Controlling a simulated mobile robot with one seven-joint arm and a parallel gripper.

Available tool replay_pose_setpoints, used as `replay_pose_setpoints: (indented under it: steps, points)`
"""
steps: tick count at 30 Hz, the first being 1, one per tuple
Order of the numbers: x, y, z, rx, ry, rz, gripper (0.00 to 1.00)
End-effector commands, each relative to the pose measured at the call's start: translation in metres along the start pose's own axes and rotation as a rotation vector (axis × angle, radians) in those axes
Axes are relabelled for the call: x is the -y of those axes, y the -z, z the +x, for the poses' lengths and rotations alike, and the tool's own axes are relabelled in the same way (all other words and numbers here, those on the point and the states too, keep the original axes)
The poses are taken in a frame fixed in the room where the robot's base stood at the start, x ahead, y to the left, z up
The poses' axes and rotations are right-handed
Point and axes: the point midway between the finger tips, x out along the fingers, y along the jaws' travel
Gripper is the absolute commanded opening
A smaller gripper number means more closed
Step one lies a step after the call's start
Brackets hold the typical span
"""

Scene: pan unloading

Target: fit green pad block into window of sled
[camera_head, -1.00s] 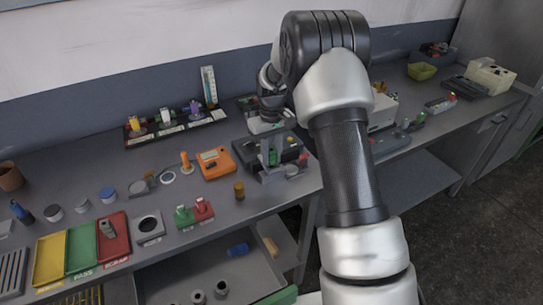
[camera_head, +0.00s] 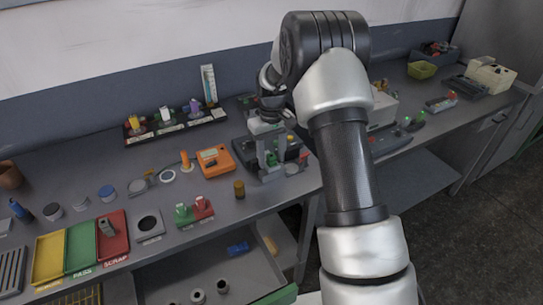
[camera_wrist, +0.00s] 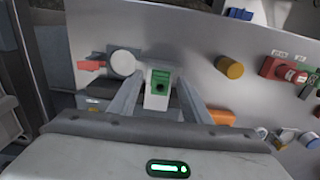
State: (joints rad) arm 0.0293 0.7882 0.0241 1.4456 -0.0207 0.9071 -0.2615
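The green pad block (camera_wrist: 160,83) is in the wrist view, a pale block with a green face and a dark round spot. It sits between the two fingers of my gripper (camera_wrist: 161,84). The fingertips flank it closely, and I cannot tell whether they press on it. In the head view my gripper (camera_head: 268,155) points down over a dark fixture (camera_head: 248,150) on the bench, and its fingers partly hide the block. I cannot clearly make out the sled or its window; it may be among the grey parts around the fixture.
An orange device (camera_head: 215,161) and a mustard cylinder (camera_head: 239,189) stand left of my gripper. A white disc (camera_wrist: 122,63) and a red part (camera_wrist: 91,65) lie close beside the fingers. Green and red blocks (camera_head: 194,211) stand near the front edge, above an open drawer (camera_head: 205,272).

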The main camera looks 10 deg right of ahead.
Motion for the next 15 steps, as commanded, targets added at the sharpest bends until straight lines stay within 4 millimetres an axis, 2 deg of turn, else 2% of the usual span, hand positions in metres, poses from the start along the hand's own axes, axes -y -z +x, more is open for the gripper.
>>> replay_pose_setpoints:
  steps: [10, 15]
  points:
    - [0.000, 0.000, -0.003, 0.000, 0.000, 0.000, 0.45]
    - [0.000, 0.001, -0.026, -0.003, -0.001, 0.000, 0.45]
